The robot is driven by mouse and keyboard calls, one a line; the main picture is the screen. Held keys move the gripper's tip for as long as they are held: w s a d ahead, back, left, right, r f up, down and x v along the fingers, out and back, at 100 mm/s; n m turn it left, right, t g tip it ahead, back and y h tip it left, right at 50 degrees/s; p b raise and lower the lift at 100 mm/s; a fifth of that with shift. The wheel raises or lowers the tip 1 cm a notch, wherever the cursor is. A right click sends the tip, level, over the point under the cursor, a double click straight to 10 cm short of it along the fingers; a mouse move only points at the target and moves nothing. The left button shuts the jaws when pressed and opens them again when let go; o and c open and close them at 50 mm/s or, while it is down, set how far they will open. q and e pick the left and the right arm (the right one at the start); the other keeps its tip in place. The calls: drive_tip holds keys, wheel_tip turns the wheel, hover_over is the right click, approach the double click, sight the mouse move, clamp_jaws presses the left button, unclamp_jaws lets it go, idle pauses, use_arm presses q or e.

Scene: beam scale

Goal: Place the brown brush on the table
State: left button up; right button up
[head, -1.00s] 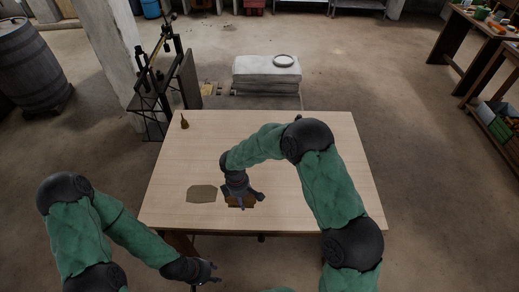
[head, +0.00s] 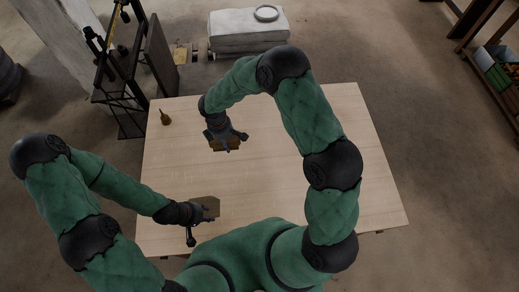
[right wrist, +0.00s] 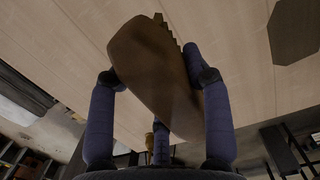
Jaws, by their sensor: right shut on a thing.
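The brown brush (head: 232,144) is in my right gripper (head: 226,138), over the far left-middle of the table (head: 310,160). The right wrist view shows the brush (right wrist: 155,75) between the fingers (right wrist: 160,95), its jagged edge at the upper right. It appears raised off the wood, though the gap is hard to judge. My left gripper (head: 202,226) is open and empty at the table's near left edge, beside a flat grey-brown plate (head: 210,203) that it partly covers in the head view.
A small brown bottle-shaped thing (head: 165,117) stands at the table's far left corner. The plate also shows in the right wrist view (right wrist: 295,30). A dark metal stand (head: 122,75) is beyond the left edge. The table's right half is largely clear beyond my arm.

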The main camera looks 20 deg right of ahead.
use_arm(q)
drive_tip(key=shift+s, duration=0.15)
use_arm(e)
approach(261, 166)
wheel_tip(261, 166, up, 2)
drive_tip(key=w+a, duration=0.2)
drive_tip(key=a, duration=0.1)
use_arm(q)
drive_tip(key=shift+f+b, duration=0.4)
drive_tip(key=shift+b, duration=0.05)
use_arm(e)
drive_tip(key=f, duration=0.1)
drive_tip(key=s+d+f, duration=0.1)
drive_tip(key=d+f, duration=0.1)
drive_tip(key=shift+s+d+f, duration=0.25)
drive_tip(key=shift+f, duration=0.05)
drive_tip(key=shift+s+d+f, duration=0.15)
drive_tip(key=shift+d+f, duration=0.15)
drive_tip(key=shift+f, duration=0.15)
use_arm(q)
drive_tip(key=shift+f, duration=0.25)
use_arm(e)
drive_tip(key=f, duration=0.3)
drive_tip(key=shift+s+d, duration=0.3)
use_arm(q)
drive_tip(key=shift+b, duration=0.3)
use_arm(e)
drive_tip(key=shift+w+f, duration=0.1)
drive_tip(key=shift+f, duration=0.35)
